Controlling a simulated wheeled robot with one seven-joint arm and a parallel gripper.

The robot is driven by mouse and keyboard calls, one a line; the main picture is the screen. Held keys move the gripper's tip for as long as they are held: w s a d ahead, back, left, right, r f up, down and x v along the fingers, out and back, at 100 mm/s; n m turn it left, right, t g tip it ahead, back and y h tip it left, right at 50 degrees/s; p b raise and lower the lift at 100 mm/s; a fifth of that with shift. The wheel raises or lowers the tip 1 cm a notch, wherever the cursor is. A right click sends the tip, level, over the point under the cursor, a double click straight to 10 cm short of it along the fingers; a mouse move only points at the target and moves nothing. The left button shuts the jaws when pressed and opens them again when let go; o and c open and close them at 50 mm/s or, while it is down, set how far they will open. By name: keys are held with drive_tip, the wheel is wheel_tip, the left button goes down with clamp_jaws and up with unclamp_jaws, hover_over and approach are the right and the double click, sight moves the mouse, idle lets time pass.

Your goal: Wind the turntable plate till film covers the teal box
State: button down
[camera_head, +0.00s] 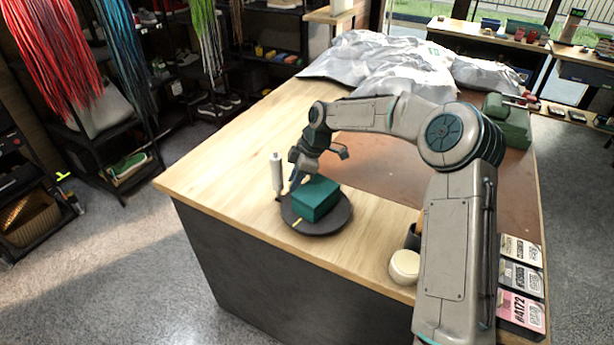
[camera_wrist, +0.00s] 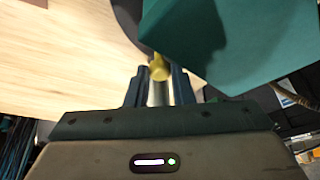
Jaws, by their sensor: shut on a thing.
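The teal box (camera_head: 316,198) sits on the round dark turntable plate (camera_head: 335,224) near the table's front edge. In the wrist view the box (camera_wrist: 240,40) fills the upper right and part of the dark plate (camera_wrist: 128,18) shows beside it. My gripper (camera_head: 294,183) is low at the plate's back left side, next to the box. In the wrist view my gripper (camera_wrist: 160,88) is shut on a light peg with a yellow end (camera_wrist: 159,69). A white film roll (camera_head: 277,172) stands upright just left of the plate. I cannot make out film on the box.
A cream round pot (camera_head: 404,267) and a dark cup (camera_head: 412,238) stand to the right. Crumpled silvery sheeting (camera_head: 385,65) covers the table's far end. Printed cards (camera_head: 521,280) lie at the right edge. The wooden tabletop (camera_head: 235,150) left of the plate is clear.

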drive_tip(key=shift+a+r, duration=0.1)
drive_tip(key=shift+a, duration=0.1)
idle(0.4)
drive_tip(key=c, duration=1.5)
unclamp_jaws()
drive_tip(key=shift+c, duration=0.2)
drive_tip(key=shift+d+r, duration=0.25)
drive_tip(key=shift+r, duration=0.15)
drive_tip(key=b+v, duration=0.1)
drive_tip(key=v, duration=1.1)
drive_tip(key=shift+r+b, duration=0.3)
drive_tip(key=shift+r, duration=0.1)
drive_tip(key=shift+w, duration=0.1)
